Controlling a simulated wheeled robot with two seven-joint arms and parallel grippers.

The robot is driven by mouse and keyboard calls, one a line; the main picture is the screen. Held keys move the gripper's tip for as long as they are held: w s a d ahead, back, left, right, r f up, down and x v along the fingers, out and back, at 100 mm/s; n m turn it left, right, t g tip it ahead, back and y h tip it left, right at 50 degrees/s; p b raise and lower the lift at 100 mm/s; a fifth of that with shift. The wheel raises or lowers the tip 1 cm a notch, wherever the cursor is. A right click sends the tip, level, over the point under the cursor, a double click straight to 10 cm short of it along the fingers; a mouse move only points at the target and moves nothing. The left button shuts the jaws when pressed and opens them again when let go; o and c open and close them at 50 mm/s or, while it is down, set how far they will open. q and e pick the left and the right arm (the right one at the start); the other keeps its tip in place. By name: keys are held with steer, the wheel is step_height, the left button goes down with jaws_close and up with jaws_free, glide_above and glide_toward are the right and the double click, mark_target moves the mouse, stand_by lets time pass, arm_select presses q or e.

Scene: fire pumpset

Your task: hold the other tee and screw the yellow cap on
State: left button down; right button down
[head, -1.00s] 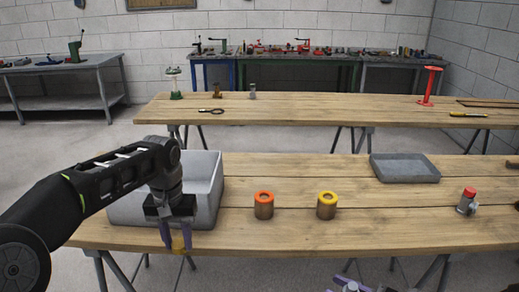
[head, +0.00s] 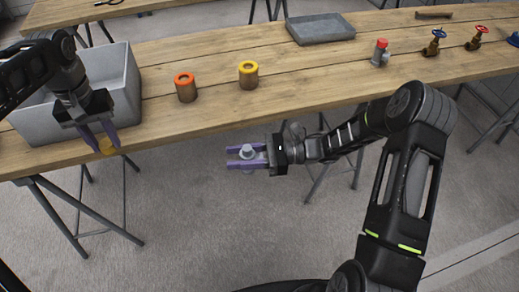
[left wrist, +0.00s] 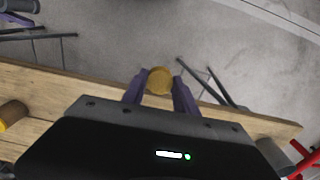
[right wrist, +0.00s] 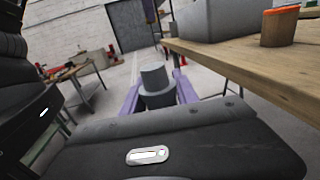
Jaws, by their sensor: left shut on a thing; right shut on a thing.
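The yellow cap (head: 107,147) is between the purple fingers of my left gripper (head: 103,141), which is shut on it at the table's front edge, beside the grey bin. The cap also shows round and yellow in the left wrist view (left wrist: 160,80). My right gripper (head: 240,157) is shut on a grey tee (head: 247,151) in front of the table, over the floor. The right wrist view shows the tee (right wrist: 155,82) with a stepped round end. The cap and the tee are well apart. Another grey tee with a red cap (head: 380,53) stands on the table.
A grey bin (head: 30,124) stands at the table's left. Brown cylinders with an orange ring (head: 186,88) and a yellow ring (head: 248,76) stand mid-table. A grey tray (head: 320,28) and valves with blue (head: 433,43) and red (head: 476,38) handwheels are farther right. Air before the table is free.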

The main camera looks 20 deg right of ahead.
steer(key=a+n+g, duration=0.3)
steer(key=a+g, duration=0.2)
steer(key=a, duration=0.1)
steer(key=shift+w+f, duration=0.35)
steer(key=shift+w, duration=0.05)
steer(key=shift+a, duration=0.1)
arm_select(q)
steer(key=shift+d+r, duration=0.1)
steer(key=shift+d, duration=0.45)
steer(key=s+d+m, duration=0.2)
steer(key=d+m, duration=0.2)
steer(key=d, duration=0.9)
steer(key=s+d+m, duration=0.2)
steer(key=d+m, duration=0.2)
steer(key=d, duration=0.8)
steer(key=shift+s+d, duration=0.15)
steer(key=shift+d, duration=0.2)
steer(key=shift+f, duration=0.25)
steer(key=shift+f, duration=1.95)
